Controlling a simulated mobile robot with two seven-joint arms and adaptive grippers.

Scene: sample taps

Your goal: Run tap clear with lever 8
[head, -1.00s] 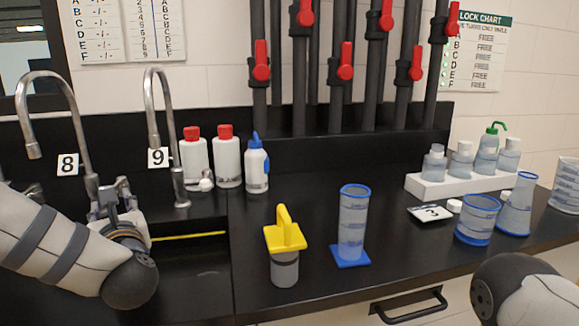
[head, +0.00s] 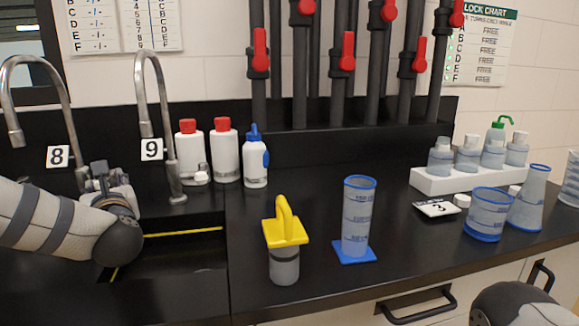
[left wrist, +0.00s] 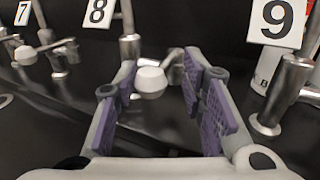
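Tap 8 is a tall metal gooseneck (head: 14,136) at the far left, with a card 8 (head: 57,157) by its column. In the left wrist view its card (left wrist: 98,13) and column (left wrist: 130,47) stand behind my gripper. A lever with a pale round cap (left wrist: 151,80), beside that column, shows between my left fingers; it appears to be lever 8. My left gripper (left wrist: 160,78) is open, purple pads either side of the lever; contact cannot be told. In the head view my left gripper (head: 103,178) hides the lever. My right gripper is out of view.
Tap 9 (head: 167,130) stands close to the right of my left gripper. The dark sink (head: 185,262) lies below. Red-capped bottles (head: 225,155), a yellow-handled container (head: 285,240) and a blue-rimmed cylinder (head: 357,215) stand on the counter to the right.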

